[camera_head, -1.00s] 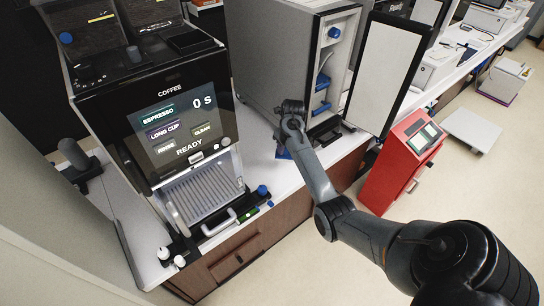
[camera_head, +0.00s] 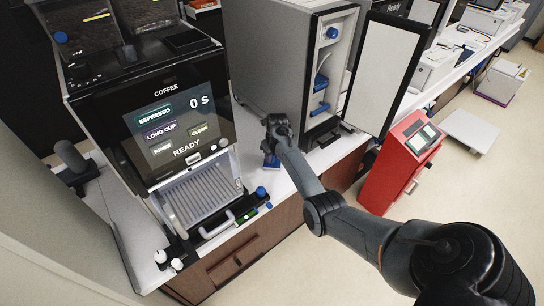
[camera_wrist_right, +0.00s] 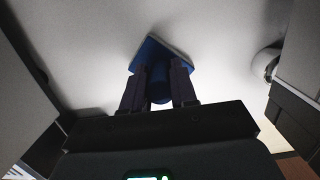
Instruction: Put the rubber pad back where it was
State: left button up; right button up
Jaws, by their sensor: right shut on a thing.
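My right gripper (camera_head: 272,147) is over the white counter, between the coffee machine (camera_head: 168,125) and the grey cabinet-like machine. It is shut on a blue piece (camera_head: 271,161), which I take to be the rubber pad. In the right wrist view the piece (camera_wrist_right: 151,51) has a flat, angular end beyond the fingers and a rounded part between them (camera_wrist_right: 160,75). A pale surface lies beyond it. I cannot tell whether it touches the counter. My left gripper is not in view.
The grey machine (camera_head: 275,65) with its open door (camera_head: 382,75) stands behind my right arm. A ribbed tray (camera_head: 200,195) and a blue knob (camera_head: 261,192) are at the coffee machine's front. A red bin-like unit (camera_head: 402,165) stands right on the floor. Bare counter (camera_head: 250,165) lies around the gripper.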

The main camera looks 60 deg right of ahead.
aim_at(275, 165)
jog(key=o, duration=0.9)
jog(key=shift+o, duration=0.2)
jog(key=shift+r, duration=0.4)
notch_tip(275, 165, up, 11)
jog(key=s+p, duration=0.1)
jog(key=shift+s+a, duration=0.25)
jog(key=shift+s, duration=0.1)
jog(key=shift+r, duration=0.15)
